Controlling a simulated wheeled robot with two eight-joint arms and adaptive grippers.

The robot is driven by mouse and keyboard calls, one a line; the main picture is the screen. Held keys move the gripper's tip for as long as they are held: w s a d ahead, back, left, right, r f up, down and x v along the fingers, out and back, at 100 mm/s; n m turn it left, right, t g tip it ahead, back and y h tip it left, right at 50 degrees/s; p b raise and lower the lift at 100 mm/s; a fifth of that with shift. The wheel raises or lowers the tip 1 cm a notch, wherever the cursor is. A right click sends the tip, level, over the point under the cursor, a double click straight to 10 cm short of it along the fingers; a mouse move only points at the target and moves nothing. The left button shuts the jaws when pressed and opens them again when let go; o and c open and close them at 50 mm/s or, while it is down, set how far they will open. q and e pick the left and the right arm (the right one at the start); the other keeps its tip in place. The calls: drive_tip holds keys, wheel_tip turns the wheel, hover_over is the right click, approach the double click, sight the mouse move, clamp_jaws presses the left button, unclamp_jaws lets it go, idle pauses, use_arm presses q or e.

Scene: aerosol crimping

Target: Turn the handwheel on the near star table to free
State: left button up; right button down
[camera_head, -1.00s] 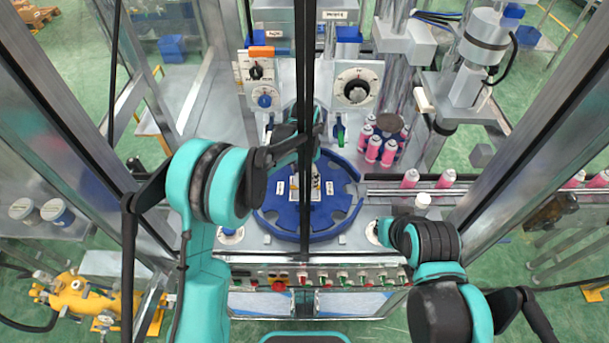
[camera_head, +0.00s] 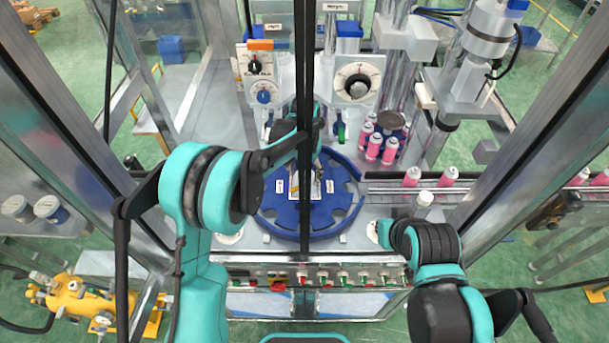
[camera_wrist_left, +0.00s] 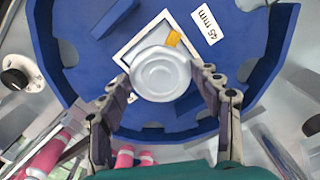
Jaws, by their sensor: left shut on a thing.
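The near star table (camera_head: 345,222) is a blue notched disc behind a dark upright in the head view. It also fills much of the left wrist view (camera_wrist_left: 90,75), where a white label reads 45 mm. A round pale silver knob (camera_wrist_left: 160,75), which looks like the handwheel, stands over a white square plate at its centre. My left gripper (camera_wrist_left: 163,88) is shut on this knob, with one finger on each side. In the head view the left gripper is mostly hidden by the upright and arm. My right gripper (camera_head: 381,233) is low at the right; its fingers are not clear.
Pink cans (camera_head: 375,147) stand right of the star table, and more sit on the conveyor (camera_head: 400,188). A row of switches (camera_head: 320,278) runs along the front. The dark upright (camera_head: 304,100) crosses the middle of the view. Dial panels (camera_head: 357,85) stand behind.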

sight(305, 177)
use_arm(q)
drive_tip(key=shift+n+b, duration=0.5)
drive_tip(key=shift+n, duration=1.5)
drive_tip(key=o, duration=1.1)
drive_tip(key=shift+r, duration=0.1)
wheel_tip(305, 177, up, 12)
drive_tip(key=shift+f, duration=0.1)
